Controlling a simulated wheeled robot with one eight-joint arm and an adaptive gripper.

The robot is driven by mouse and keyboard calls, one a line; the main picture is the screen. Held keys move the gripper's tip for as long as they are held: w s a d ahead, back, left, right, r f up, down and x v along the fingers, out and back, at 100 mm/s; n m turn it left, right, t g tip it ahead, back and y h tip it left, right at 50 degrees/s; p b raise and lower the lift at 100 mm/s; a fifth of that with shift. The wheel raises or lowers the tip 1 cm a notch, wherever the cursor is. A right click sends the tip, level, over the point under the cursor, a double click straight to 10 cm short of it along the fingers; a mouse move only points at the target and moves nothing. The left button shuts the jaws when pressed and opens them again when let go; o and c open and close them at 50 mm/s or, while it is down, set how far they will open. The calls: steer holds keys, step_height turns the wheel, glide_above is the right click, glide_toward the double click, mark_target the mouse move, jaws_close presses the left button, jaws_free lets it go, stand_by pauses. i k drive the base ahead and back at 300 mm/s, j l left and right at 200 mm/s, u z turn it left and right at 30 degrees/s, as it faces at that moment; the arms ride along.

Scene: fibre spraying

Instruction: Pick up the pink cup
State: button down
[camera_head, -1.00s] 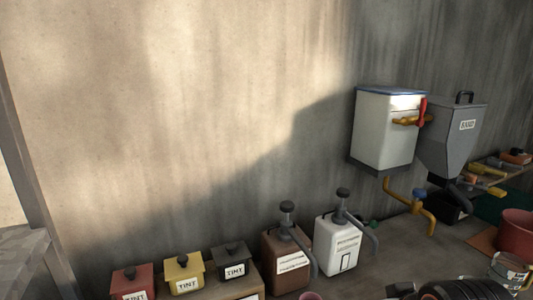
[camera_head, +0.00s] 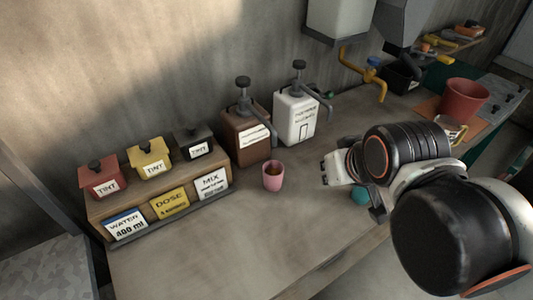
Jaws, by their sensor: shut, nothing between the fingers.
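The pink cup (camera_head: 273,177) stands upright on the workbench, in front of the brown pump container. Something brownish shows inside it. My gripper (camera_head: 337,170) is to the right of the cup, apart from it, over the bench. It is shut and holds nothing. My arm's dark, thick links reach in from the lower right and partly cover the gripper, so its fingertips are hard to make out.
Brown (camera_head: 247,137) and white (camera_head: 295,117) pump containers stand behind the cup. A rack (camera_head: 218,180) with tint boxes and label cards is at left. A teal round object (camera_head: 360,195) lies beside my gripper. A red pot (camera_head: 463,100) stands at right. The bench front (camera_head: 190,255) is clear.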

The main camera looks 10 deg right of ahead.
mark_target(273, 171)
steer(key=u, duration=0.9)
steer(key=l+u, duration=0.15)
steer(key=u, duration=0.25)
steer(key=l+u, duration=0.2)
steer(key=u, duration=0.25)
steer(key=k+l+u, duration=0.1)
steer(key=u, duration=0.3)
steer(key=k+l+u, duration=0.1)
steer(key=u, duration=0.35)
steer(key=k+l+u, duration=0.4)
steer(key=k, duration=0.3)
steer(key=k+l+u, duration=0.2)
steer(key=k, duration=0.3)
steer(key=i+l, duration=0.1)
